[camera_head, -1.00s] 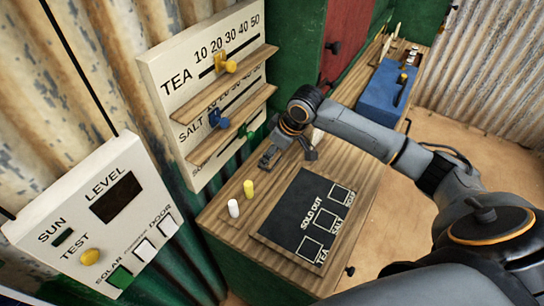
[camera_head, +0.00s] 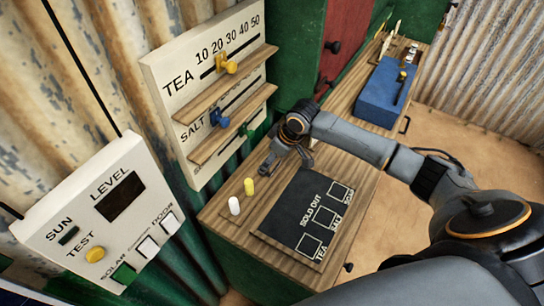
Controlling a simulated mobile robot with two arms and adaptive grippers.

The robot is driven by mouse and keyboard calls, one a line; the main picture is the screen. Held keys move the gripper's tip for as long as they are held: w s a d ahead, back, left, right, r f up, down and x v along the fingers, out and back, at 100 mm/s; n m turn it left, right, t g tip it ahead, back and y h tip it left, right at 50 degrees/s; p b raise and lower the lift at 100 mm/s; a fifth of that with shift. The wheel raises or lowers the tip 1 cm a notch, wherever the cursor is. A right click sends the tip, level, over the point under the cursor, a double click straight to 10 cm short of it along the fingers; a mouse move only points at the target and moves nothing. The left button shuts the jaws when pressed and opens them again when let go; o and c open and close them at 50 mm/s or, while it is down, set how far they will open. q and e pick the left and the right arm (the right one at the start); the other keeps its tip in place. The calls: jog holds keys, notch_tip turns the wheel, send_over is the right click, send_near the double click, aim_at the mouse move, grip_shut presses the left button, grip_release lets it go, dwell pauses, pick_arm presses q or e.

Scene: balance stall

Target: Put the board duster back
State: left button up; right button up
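I cannot make out the board duster in this view; it may be hidden behind my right arm or gripper. My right gripper (camera_head: 287,165) points down over the wooden counter, just past the far left corner of the blackboard. Its fingers look spread apart, with nothing clear between them. The blackboard (camera_head: 285,225) lies flat on the counter, with "SOLD OUT" and boxes marked TEA, SALT and a third label. A white chalk (camera_head: 234,206) and a yellow chalk (camera_head: 249,187) stand upright left of it. My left gripper is not in view.
A white price board (camera_head: 165,60) with sliders and wooden ledges stands behind the counter (camera_head: 222,222). A white switch panel (camera_head: 60,215) is at the left. A blue box (camera_head: 385,95) sits farther along the counter. The floor at right is clear.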

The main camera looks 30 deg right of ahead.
jog(key=shift+d+r, duration=0.1)
jog(key=shift+r, duration=0.45)
jog(key=b+v, duration=0.1)
jog(key=v, duration=1)
jog(key=shift+s, duration=0.2)
